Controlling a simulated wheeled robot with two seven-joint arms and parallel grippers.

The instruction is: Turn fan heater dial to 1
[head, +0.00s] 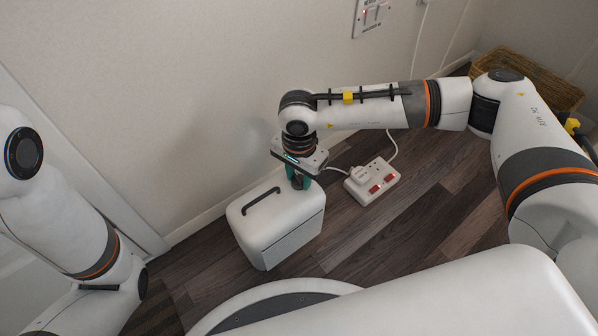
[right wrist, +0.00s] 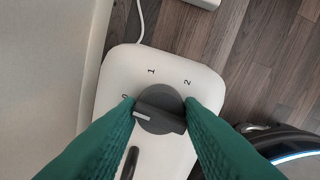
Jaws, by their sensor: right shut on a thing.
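The fan heater (head: 262,228) is a white box with a dark handle on top, standing on the floor against the wall. Its dark grey dial (right wrist: 160,108) shows in the right wrist view, with the labels 0, 1 and 2 around it. The dial's white pointer mark (right wrist: 142,115) faces left, nearest the 0 and slightly below it. My right gripper (head: 299,181) points down over the heater's top. In the right wrist view its green fingers (right wrist: 160,106) are shut on the dial, one on each side. My left gripper is out of view; only the left arm shows.
A white socket strip (head: 372,183) with a plug and red switches lies on the floor right of the heater. Its cable runs along the wall. A wicker basket (head: 530,75) stands in the far right corner.

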